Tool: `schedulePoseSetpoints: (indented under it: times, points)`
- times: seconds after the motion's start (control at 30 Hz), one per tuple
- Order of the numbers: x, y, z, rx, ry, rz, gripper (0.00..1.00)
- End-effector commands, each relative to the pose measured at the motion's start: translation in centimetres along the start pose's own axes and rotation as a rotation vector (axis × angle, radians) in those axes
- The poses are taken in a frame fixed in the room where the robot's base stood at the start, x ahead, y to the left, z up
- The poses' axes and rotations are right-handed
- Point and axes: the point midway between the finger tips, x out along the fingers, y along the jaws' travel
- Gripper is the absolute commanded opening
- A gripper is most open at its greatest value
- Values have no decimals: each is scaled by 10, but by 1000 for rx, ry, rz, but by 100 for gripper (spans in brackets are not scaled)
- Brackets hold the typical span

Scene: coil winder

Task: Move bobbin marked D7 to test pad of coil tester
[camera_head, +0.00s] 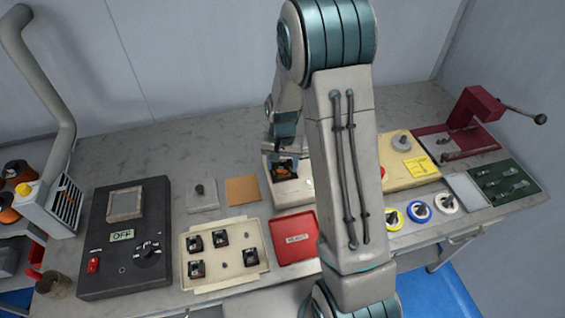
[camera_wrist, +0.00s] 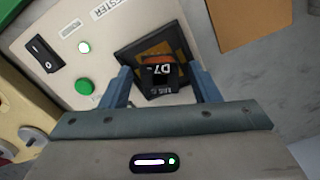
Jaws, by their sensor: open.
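The bobbin marked D7 (camera_wrist: 161,72), black with a copper-orange winding, sits on the dark-framed test pad (camera_wrist: 128,56) of the coil tester (camera_wrist: 72,22) in the wrist view. My gripper (camera_wrist: 160,90) is open, with one blue-grey finger on each side of the bobbin; I cannot tell whether either finger touches it. In the head view the tester (camera_head: 294,193) stands behind my arm, which hides its right part. My gripper (camera_head: 284,150) is just above the pad there. A green light and a green button show on the tester.
A cream tray (camera_head: 252,275) holds several bobbins, left of the red tray (camera_head: 297,253). A dark box with an OFF display (camera_head: 122,236) stands at left. A brown mat (camera_head: 243,189) lies left of the tester. Coloured spools (camera_head: 419,211) and a red hand press (camera_head: 470,108) are at right.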

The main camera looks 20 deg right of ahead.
Motion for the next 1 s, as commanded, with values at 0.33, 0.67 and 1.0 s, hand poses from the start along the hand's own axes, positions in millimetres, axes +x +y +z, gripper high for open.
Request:
schedulePoseSetpoints:
  times: [0.33,0.67,1.0]
  points:
    - [-54,0,-1,-1,6,-2,56]
    - [-112,0,-1,-1,3,-2,56]
    - [-151,10,25,-51,38,-22,56]
